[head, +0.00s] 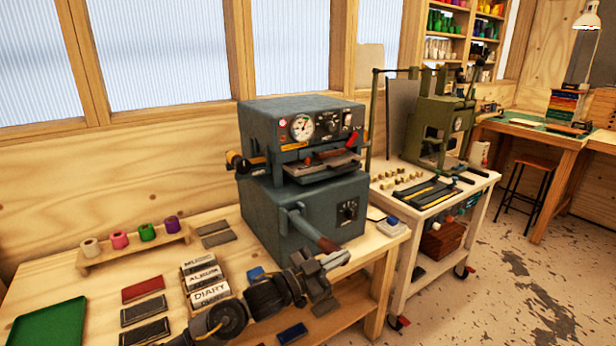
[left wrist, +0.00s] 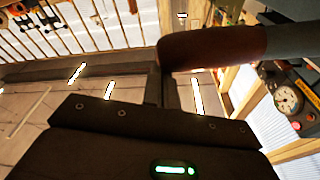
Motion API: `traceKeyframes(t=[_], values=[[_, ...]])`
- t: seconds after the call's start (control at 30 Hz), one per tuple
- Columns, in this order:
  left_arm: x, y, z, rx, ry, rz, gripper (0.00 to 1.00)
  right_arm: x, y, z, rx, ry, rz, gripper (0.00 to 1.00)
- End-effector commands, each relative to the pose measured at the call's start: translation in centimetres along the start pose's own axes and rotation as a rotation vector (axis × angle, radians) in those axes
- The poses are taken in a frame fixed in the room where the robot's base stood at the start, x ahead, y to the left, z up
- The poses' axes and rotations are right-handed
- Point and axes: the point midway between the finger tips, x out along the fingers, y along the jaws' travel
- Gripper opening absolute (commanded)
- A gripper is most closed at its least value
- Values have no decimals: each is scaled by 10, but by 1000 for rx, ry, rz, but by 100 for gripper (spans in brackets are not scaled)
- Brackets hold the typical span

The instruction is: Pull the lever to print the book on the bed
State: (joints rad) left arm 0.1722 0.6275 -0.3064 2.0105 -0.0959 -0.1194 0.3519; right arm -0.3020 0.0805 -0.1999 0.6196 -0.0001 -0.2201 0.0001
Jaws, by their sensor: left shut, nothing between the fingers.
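The grey-blue press (head: 300,130) stands on the wooden bench. Its lever (head: 322,240) sticks out low at the front, a grey bar ending in a red-brown grip. A dark flat piece lies on the press bed (head: 325,168); I cannot tell details of the book. My left gripper (head: 332,262) is shut and empty, close by the lever's grip end, just below it in the head view. In the left wrist view the lever grip (left wrist: 212,48) crosses right in front of the fingers (left wrist: 162,88); contact is unclear. My right gripper is not in view.
A rack of coloured foil rolls (head: 145,235), a green tray (head: 47,325) and type blocks (head: 207,284) lie to the left. Dark and red books (head: 143,289) lie near my arm. A white cart (head: 440,195) with a green press stands right.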

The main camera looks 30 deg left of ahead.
Motion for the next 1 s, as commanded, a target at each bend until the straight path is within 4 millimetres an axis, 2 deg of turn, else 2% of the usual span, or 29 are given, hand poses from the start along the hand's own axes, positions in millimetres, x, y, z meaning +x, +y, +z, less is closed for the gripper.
traceKeyframes(t=[0.03, 0.3, 1.0], values=[[-2, 4, 10, -3, -6, 0, 0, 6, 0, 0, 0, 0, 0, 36], [-4, 10, 22, -4, -8, -1, 0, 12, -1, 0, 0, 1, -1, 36], [-6, 13, 29, -8, -21, 5, 0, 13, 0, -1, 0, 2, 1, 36]])
